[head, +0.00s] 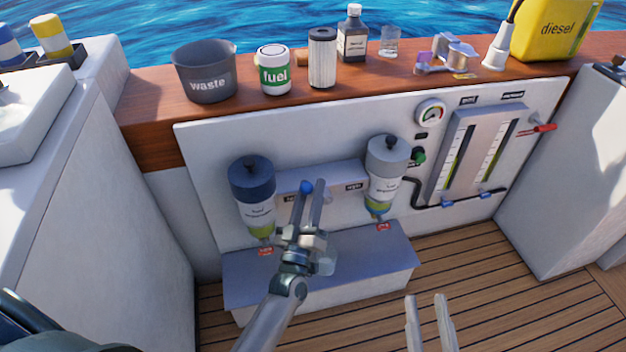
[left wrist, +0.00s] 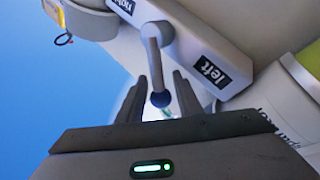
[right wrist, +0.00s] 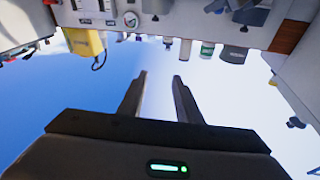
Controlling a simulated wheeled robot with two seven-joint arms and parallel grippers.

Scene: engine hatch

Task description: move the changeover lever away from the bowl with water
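The changeover lever is a grey bent arm (left wrist: 157,60) with a dark blue ball knob (left wrist: 160,99); the knob also shows in the head view (head: 306,187). It sits on a grey bar between a "left" label (left wrist: 207,72) and a "right" label (head: 353,187). My left gripper (head: 313,190) is open, its fingers on either side of the knob with gaps showing. The left filter (head: 252,195) has a yellow-green bowl. The right filter (head: 386,165) has a yellow-green bowl with a blue layer at its bottom, which looks like water. My right gripper (head: 430,300) is open and empty, low over the deck.
A grey step (head: 320,270) lies below the filters. Gauges and a red-handled valve (head: 540,128) are at the right.

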